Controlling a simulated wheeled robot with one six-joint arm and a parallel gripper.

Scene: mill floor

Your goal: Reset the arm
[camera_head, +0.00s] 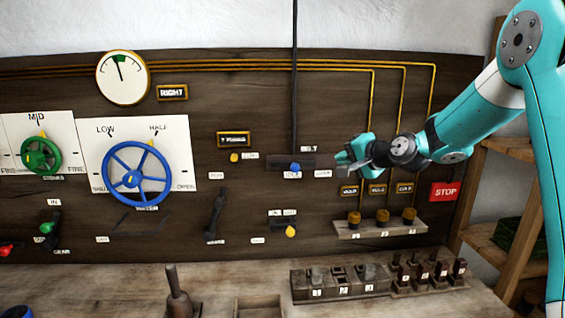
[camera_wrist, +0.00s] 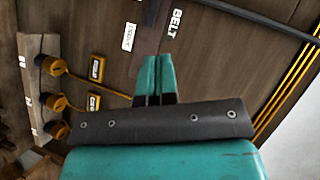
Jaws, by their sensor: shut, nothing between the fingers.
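My arm is teal and white and reaches in from the right in the head view. My gripper (camera_head: 345,163) is shut and empty in front of the dark wooden panel, just right of the belt slider with its blue knob (camera_head: 295,167). In the wrist view my gripper's fingers (camera_wrist: 154,75) are together with nothing between them. A label reading BELT (camera_wrist: 173,24) shows on the panel beyond them. The fingers look apart from the panel, though the exact gap is hard to tell.
Yellow-capped plugs (camera_head: 382,215) sit on a small shelf below my gripper, near a red STOP sign (camera_head: 445,191). A blue handwheel (camera_head: 136,174) and a green handwheel (camera_head: 41,155) are at left. A bench (camera_head: 210,285) below holds a hand bell (camera_head: 178,295) and dark blocks (camera_head: 340,283).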

